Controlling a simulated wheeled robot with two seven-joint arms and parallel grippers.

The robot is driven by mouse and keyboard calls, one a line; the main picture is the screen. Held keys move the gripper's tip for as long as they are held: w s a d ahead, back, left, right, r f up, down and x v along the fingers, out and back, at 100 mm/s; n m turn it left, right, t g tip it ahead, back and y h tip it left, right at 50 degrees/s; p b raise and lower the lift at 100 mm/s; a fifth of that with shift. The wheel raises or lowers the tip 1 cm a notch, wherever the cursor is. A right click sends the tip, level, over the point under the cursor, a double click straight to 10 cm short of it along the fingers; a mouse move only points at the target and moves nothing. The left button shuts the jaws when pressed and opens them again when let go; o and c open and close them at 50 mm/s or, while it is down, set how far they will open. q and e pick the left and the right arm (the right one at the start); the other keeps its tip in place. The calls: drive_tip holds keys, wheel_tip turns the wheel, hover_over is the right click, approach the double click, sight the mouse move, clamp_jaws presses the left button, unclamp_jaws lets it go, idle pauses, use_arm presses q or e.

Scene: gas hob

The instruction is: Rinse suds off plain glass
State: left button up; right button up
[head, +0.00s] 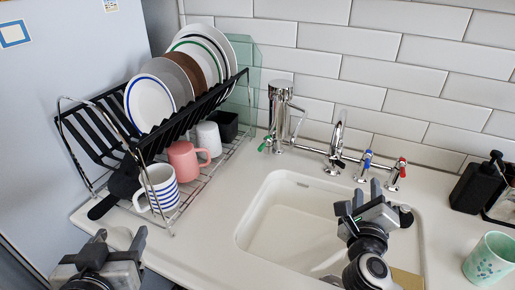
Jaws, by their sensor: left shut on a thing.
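My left gripper (119,239) is at the lower left, in front of the dish rack and left of the sink. It is shut on a clear, hard-to-see thing, apparently the plain glass (118,238); only a faint rounded outline shows between the fingers. I cannot tell whether suds are on it. My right gripper (361,198) is over the right part of the white sink (285,210), its fingers apart and with nothing visible between them. The chrome faucet (281,112) stands behind the sink, with a green lever at its left. No water stream is visible.
A black wire dish rack (82,150) holds plates, a pink mug (186,160) and a striped mug (160,187). Blue (364,164) and red (397,172) taps stand behind the sink. A green patterned cup (490,258) and black dispenser (476,186) are at right.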

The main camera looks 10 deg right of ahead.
sight(367, 167)
drive_tip(key=x, duration=1)
drive_tip(key=shift+d, duration=0.1)
drive_tip(key=shift+r, duration=0.1)
clamp_jaws()
